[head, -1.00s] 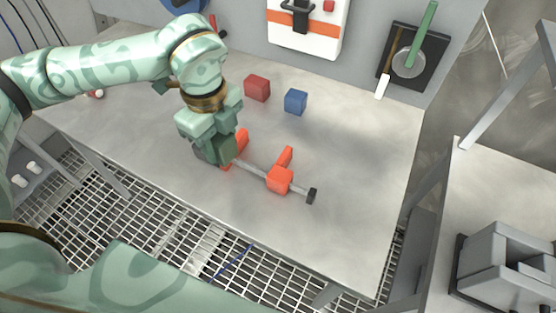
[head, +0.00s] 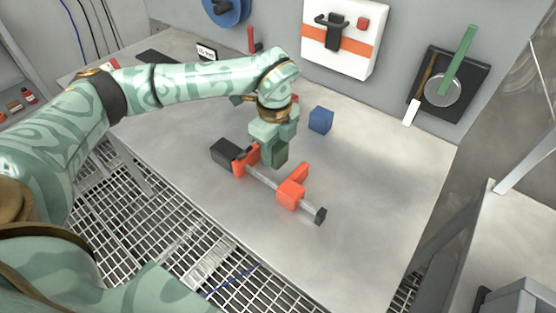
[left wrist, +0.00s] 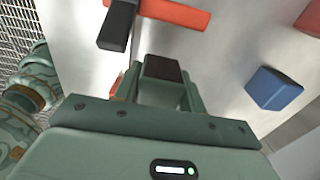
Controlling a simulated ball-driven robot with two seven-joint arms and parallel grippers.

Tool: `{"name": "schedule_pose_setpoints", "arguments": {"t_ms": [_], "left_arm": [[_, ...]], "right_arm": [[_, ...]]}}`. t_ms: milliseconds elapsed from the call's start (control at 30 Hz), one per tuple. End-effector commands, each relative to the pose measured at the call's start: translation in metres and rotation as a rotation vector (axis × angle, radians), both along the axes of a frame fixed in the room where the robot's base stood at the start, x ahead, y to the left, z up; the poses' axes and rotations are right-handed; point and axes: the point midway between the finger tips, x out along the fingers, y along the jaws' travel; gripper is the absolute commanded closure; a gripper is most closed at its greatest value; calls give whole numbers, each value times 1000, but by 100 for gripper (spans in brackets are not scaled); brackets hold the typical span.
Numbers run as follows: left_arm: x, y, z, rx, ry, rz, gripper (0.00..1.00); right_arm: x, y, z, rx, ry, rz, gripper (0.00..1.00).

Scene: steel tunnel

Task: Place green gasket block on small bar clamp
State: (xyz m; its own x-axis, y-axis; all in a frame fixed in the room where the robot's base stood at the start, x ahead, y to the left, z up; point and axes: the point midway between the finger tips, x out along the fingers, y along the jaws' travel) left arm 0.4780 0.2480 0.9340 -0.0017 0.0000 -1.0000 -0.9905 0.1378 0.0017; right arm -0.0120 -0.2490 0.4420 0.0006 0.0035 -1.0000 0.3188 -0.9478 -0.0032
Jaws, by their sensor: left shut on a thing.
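The small bar clamp lies on the bench in the head view, with two orange-red jaws (head: 291,193), a grey bar (head: 264,179) and a dark block (head: 225,151) at its left end. Part of it shows at the top of the left wrist view as an orange-red piece (left wrist: 172,13). My left gripper (head: 279,143) is shut on the green gasket block (head: 281,155), a dark green block below its fingers. The held block also shows, very dark, between the fingers in the left wrist view (left wrist: 162,68). In the head view it overlaps the bench just behind the bar. My right gripper is not in view.
A blue block (head: 321,120) stands behind the gripper to the right. A red block is mostly hidden behind my gripper; it shows in the left wrist view (left wrist: 309,20). A wall panel (head: 339,38) stands at the back. The bench's right side is clear.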

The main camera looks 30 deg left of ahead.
Motion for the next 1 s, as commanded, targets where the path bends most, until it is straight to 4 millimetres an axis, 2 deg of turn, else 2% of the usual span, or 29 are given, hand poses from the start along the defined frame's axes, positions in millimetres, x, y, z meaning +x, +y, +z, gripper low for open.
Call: {"name": "schedule_pose_setpoints", "arguments": {"t_ms": [167, 300, 367, 700, 733, 800, 1000], "left_arm": [[9, 2, -12, 0, 0, -1, 88], [10, 2, -38, 1, 4, -2, 88], [10, 2, -45, 0, 3, -1, 88], [10, 2, -45, 0, -1, -1, 88], [10, 2, -45, 0, -1, -1, 54], [10, 2, -45, 0, -1, -1, 38], [10, 2, -45, 0, -1, -1, 38]], "right_arm": [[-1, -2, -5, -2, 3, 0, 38], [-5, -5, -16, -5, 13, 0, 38], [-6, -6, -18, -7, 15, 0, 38], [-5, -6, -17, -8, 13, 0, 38], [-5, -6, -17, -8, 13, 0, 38], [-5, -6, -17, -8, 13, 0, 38], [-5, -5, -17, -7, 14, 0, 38]]}}
